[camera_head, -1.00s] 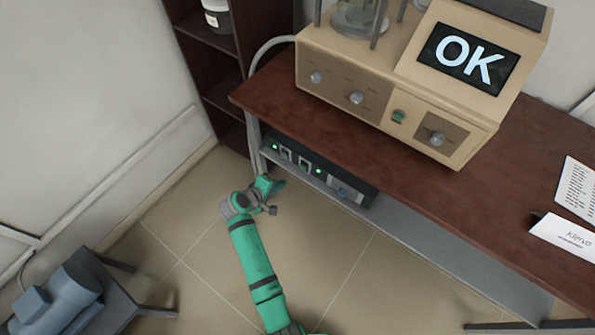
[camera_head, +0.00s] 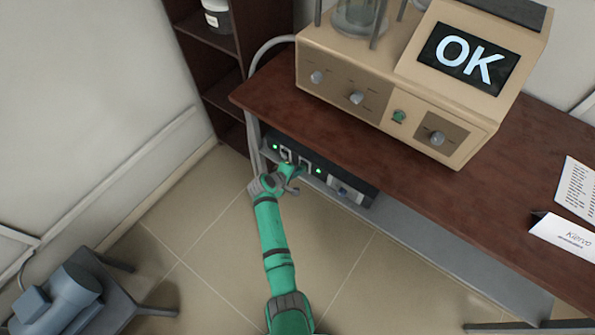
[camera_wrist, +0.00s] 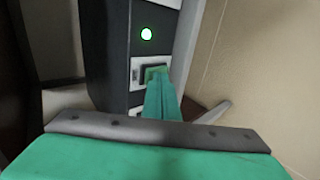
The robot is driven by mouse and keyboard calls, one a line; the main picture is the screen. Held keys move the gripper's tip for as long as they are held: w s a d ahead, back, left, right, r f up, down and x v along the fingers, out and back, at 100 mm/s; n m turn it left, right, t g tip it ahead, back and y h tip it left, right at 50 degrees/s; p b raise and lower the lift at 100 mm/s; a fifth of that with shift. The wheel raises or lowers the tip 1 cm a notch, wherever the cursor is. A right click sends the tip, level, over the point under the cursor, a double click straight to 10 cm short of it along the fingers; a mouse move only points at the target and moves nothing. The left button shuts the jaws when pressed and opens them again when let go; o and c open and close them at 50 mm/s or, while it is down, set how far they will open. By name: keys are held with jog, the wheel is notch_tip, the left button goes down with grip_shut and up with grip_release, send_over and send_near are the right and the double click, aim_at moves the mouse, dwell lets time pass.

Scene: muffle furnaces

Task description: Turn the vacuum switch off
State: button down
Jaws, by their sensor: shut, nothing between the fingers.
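A dark switch panel (camera_head: 356,184) with lit green lamps and light-framed rocker switches is mounted under the table's edge in the head view. In the head view my gripper (camera_head: 290,165) is in front of the panel's left part. I cannot read which switch is the vacuum one.
A brown table (camera_head: 400,170) overhangs the panel. On it stands a beige device (camera_head: 345,95) with knobs and an "OK" screen (camera_head: 468,60). A grey hose (camera_head: 262,52) runs by the table's left end. A grey pump-like machine (camera_head: 65,300) stands lower left. The floor in front is clear.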

dwell(0.3)
jog(key=shift+w+r, duration=0.1)
jog(key=shift+w, duration=0.05)
dwell(0.3)
jog(key=shift+r, duration=0.75)
